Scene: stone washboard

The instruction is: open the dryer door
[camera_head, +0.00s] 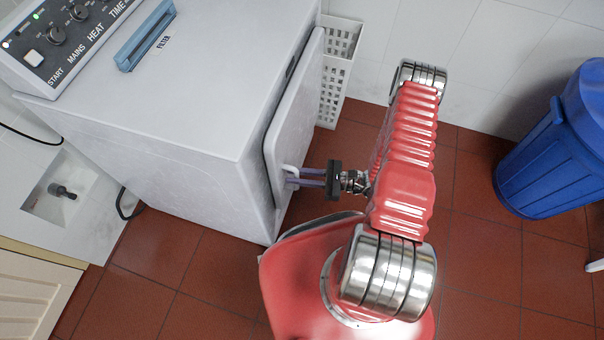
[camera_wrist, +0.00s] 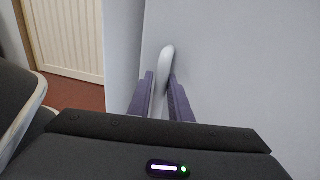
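The white dryer (camera_head: 190,110) stands at the left with its door (camera_head: 296,110) on the side facing my arm. The door lies close along the dryer's front; I cannot tell whether it is slightly ajar. A pale loop handle (camera_head: 290,172) sticks out near the door's lower near edge. My gripper (camera_head: 300,177) reaches it from the right. In the wrist view, the two purple fingers (camera_wrist: 161,95) stand on either side of the handle (camera_wrist: 167,58) and look closed against it. The fingers hide part of the handle's sides.
A blue bin (camera_head: 555,150) stands at the right by the tiled wall. A white perforated basket (camera_head: 338,75) is behind the door's far edge. A cream louvred panel (camera_head: 30,295) is at the lower left.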

